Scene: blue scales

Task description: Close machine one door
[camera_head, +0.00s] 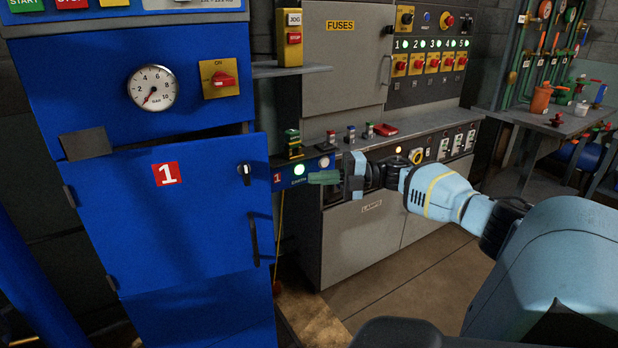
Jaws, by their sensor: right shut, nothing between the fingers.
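The blue door of machine one (190,230) fills the left of the head view, with a red "1" label, a black knob (244,170) and a black vertical handle (254,240). Its hinges are on its left edge. A dark wedge-shaped gap shows along its top edge, so it looks slightly ajar. My right gripper (326,178) is shut and empty, to the right of the door and apart from it in the picture, pointing left in front of the grey console. My left gripper is not in view.
The machine's upper panel has a pressure gauge (152,88) and a red switch (222,79). The grey fuse and lamp cabinet (365,235) stands behind my right gripper. A bench (560,122) with pipes is at the far right. Open floor (400,285) shows at the lower middle.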

